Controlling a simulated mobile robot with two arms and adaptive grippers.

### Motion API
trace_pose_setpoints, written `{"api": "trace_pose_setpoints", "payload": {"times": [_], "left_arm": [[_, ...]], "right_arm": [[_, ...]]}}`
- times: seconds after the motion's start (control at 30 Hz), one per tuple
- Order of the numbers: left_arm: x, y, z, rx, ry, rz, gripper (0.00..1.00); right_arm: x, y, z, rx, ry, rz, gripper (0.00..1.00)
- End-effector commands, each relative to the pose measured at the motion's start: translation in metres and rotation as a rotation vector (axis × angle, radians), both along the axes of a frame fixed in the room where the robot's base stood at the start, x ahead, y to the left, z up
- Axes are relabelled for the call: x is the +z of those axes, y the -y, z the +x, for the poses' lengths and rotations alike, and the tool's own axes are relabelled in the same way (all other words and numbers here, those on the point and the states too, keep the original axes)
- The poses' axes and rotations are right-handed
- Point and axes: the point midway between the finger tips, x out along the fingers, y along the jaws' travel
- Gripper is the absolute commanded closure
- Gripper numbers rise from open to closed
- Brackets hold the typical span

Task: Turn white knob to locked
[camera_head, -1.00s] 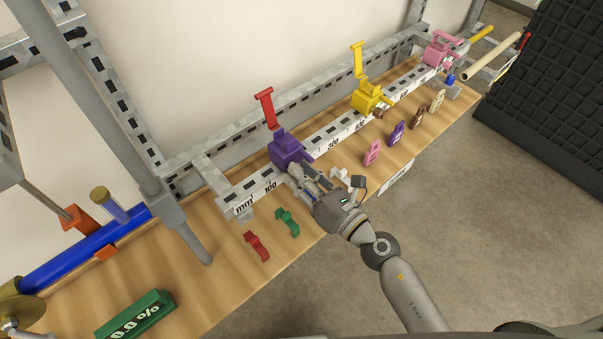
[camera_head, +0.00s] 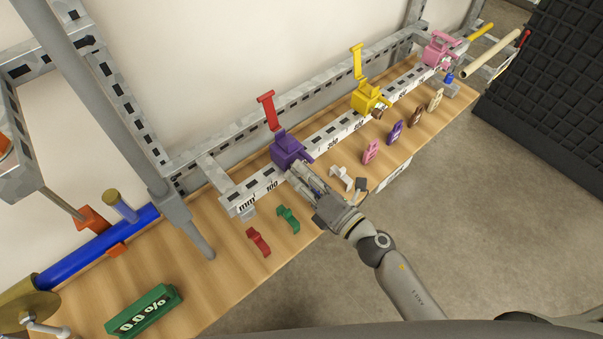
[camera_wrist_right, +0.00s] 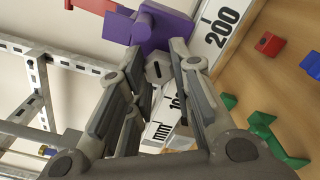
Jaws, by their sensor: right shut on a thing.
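A pale, whitish hexagonal knob with a dark slot (camera_wrist_right: 158,69) shows in the right wrist view, at the front of the purple clamp block (camera_wrist_right: 165,28). My right gripper (camera_wrist_right: 157,58) is shut on this knob, with one finger on each side of it. In the head view the right gripper (camera_head: 294,168) reaches to the front of the purple block (camera_head: 288,149), below its upright red lever (camera_head: 268,111). The fingers hide the knob there. No lock marking is readable.
Red (camera_head: 258,242), green (camera_head: 288,219), white (camera_head: 341,177) and pink (camera_head: 371,151) small pieces lie along the wooden shelf (camera_head: 225,278). A yellow clamp (camera_head: 368,97) stands farther along the rail. A green 0.0 % display (camera_head: 144,311) is at lower left.

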Motion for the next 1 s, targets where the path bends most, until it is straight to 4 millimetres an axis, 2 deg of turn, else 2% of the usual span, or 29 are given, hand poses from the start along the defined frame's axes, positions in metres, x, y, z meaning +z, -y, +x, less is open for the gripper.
{"api": "trace_pose_setpoints", "payload": {"times": [0.37, 0.4, 0.53, 0.87, 1.0], "left_arm": [[0.0001, -0.0001, -0.0003, 0.000, -0.001, 0.000, 0.66], [0.0001, -0.0001, -0.0003, 0.000, -0.001, 0.000, 0.66], [0.0001, -0.0001, -0.0003, 0.000, -0.001, 0.000, 0.66], [0.0001, -0.0031, -0.0015, -0.001, -0.001, 0.003, 0.66], [0.0001, -0.0021, -0.0011, 0.000, -0.002, 0.002, 0.66]], "right_arm": [[-0.0005, -0.0001, -0.0002, 0.001, -0.003, 0.003, 1.00], [-0.0005, -0.0001, -0.0002, 0.001, -0.003, 0.003, 0.73], [-0.0005, 0.0000, -0.0003, 0.001, -0.002, 0.002, 0.57], [-0.0005, 0.0007, -0.0011, -0.001, -0.002, 0.002, 0.57], [-0.0015, 0.0073, -0.0097, -0.002, -0.006, 0.003, 0.57]]}}
